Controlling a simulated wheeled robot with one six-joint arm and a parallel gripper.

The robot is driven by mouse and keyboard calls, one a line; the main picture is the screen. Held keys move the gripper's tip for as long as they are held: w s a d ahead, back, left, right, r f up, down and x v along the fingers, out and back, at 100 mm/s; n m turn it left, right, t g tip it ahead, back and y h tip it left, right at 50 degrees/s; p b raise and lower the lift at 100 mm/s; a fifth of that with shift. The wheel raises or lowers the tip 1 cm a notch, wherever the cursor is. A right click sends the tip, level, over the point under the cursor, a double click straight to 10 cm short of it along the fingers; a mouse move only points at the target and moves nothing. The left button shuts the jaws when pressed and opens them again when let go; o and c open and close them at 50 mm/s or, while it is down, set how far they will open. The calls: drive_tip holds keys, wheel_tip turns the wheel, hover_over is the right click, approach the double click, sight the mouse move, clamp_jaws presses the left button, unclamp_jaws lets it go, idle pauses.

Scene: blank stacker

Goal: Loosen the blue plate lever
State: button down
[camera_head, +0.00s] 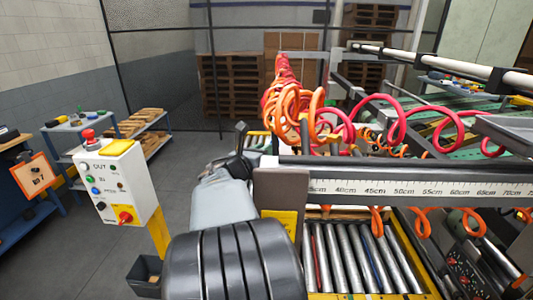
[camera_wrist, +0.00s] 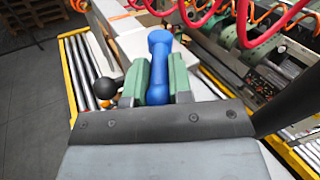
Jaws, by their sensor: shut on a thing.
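The blue plate lever (camera_wrist: 159,42) stands in the middle of the wrist view, with a rounded upper end and a narrower shaft. My gripper (camera_wrist: 158,78) has its two green-faced fingers on either side of the lever's shaft and is shut on it. The lever's lower part is hidden between the fingers and behind the gripper body. In the head view my own arm reaches toward the machine, and I cannot make out the fingers or the lever there.
A black ball knob (camera_wrist: 105,88) sits close left of the fingers. Red and orange coiled hoses (camera_head: 295,105) hang over the machine. A roller conveyor (camera_head: 355,260) lies below the ruler rail (camera_head: 420,188).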

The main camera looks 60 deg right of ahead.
drive_tip(key=shift+r, duration=0.1)
drive_tip(key=c, duration=1)
unclamp_jaws()
drive_tip(key=shift+c, duration=0.2)
drive_tip(key=w+a+b, duration=0.1)
drive_tip(key=a+b, duration=0.1)
drive_tip(key=a, duration=1.1)
drive_tip(key=shift+w+a, duration=0.25)
drive_tip(key=shift+a, duration=0.05)
drive_tip(key=shift+c, duration=0.2)
